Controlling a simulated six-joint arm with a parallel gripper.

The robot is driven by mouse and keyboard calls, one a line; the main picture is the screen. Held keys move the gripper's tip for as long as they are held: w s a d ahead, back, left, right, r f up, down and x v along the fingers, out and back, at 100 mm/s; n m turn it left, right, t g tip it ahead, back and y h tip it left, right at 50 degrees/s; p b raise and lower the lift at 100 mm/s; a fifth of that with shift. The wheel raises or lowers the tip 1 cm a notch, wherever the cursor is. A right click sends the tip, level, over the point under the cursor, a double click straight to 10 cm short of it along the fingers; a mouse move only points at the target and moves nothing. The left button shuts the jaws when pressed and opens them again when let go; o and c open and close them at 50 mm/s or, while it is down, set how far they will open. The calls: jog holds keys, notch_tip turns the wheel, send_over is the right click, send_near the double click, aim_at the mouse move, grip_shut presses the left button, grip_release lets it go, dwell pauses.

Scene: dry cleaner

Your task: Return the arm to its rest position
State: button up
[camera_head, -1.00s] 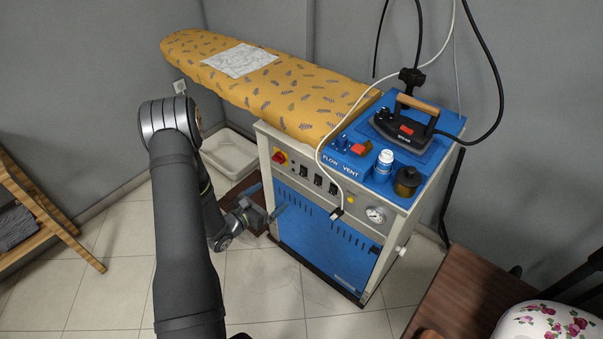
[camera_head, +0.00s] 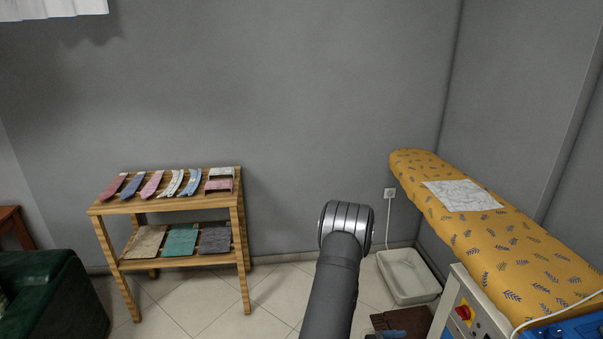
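My arm (camera_head: 339,270) rises from the bottom edge, right of the middle, in the head view. Its dark grey link ends in a rounded joint with silver bands, in front of the grey wall. The rest of the arm past this joint is hidden or out of frame. I do not see my gripper, so I cannot tell what it holds.
A wooden rack (camera_head: 165,206) with ties and folded cloths stands at the left, beside a green armchair (camera_head: 50,295). At the right are a yellow ironing board (camera_head: 480,235) with a white cloth (camera_head: 461,195), a white tray (camera_head: 408,277) on the floor, and a blue-topped machine (camera_head: 570,325).

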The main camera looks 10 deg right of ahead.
jog(key=d+f, duration=0.1)
jog(key=d, duration=0.9)
jog(key=shift+a+r, duration=0.15)
jog(key=shift+a, duration=1.25)
jog(key=shift+a+r, duration=0.1)
jog(key=shift+a, duration=1.3)
jog(key=shift+d, duration=0.15)
